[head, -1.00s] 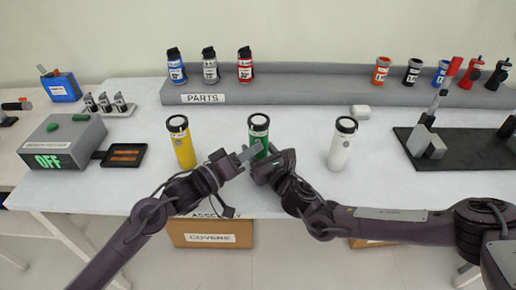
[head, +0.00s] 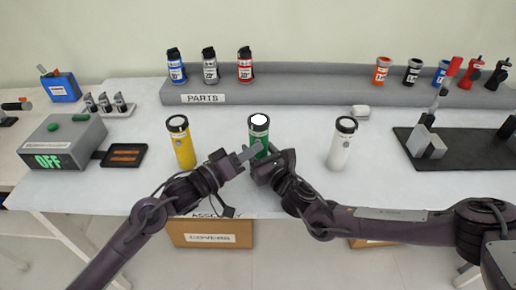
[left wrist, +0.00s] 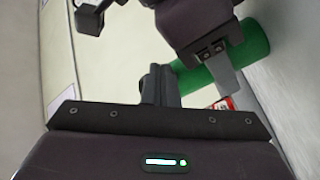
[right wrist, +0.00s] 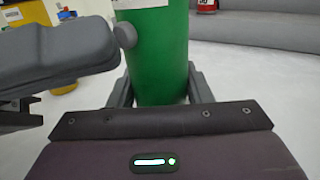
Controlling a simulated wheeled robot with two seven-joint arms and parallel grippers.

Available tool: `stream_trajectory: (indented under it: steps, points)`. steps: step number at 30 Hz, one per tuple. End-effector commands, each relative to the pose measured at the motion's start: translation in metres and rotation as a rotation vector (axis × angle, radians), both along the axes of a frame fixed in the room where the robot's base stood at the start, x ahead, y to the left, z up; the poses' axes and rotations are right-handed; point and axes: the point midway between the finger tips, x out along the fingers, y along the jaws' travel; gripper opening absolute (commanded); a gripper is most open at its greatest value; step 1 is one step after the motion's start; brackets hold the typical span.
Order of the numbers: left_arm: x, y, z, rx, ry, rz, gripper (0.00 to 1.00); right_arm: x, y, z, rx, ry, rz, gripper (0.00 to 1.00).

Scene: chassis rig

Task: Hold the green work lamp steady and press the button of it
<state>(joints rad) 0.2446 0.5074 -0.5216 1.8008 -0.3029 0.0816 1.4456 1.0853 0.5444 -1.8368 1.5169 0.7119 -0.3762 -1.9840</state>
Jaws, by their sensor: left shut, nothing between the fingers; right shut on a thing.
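The green work lamp (head: 259,130) stands upright on the table between a yellow lamp and a white lamp. Its top glows bright white. My right gripper (head: 264,160) is shut around its lower body; the right wrist view shows the green body (right wrist: 158,60) between the two fingers. My left gripper (head: 248,153) is shut and empty, its tip at the lamp's front. In the right wrist view a round grey button (right wrist: 125,35) on the lamp's side is beside the left fingertips. The left wrist view shows the green lamp (left wrist: 225,52) behind my right gripper.
A yellow lamp (head: 181,145) stands to the left and a white lamp (head: 342,146) to the right. A grey parts shelf (head: 310,88) with canisters runs along the back. A grey box reading OFF (head: 62,142) is at the left.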

Motion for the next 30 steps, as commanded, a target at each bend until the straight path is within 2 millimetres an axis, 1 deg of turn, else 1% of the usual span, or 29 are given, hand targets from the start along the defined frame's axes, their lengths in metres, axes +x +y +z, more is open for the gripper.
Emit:
stream_trajectory:
  steps: [5, 13, 16, 30]
  points:
    - [-0.008, 0.001, 0.000, 0.000, 0.000, 0.000, 0.00, 0.000, 0.000, 0.000, 0.000, 0.001, 0.000, 0.14]
    - [-0.010, 0.001, 0.000, 0.000, 0.000, 0.000, 0.00, 0.000, 0.000, 0.000, 0.000, 0.001, 0.001, 0.14]
    - [-0.013, 0.001, 0.000, 0.001, 0.000, -0.001, 0.00, 0.000, 0.000, 0.000, 0.000, 0.001, 0.000, 0.14]
    - [-0.060, 0.005, -0.001, 0.001, 0.002, -0.001, 0.00, 0.000, 0.000, 0.000, 0.000, 0.001, 0.000, 0.14]
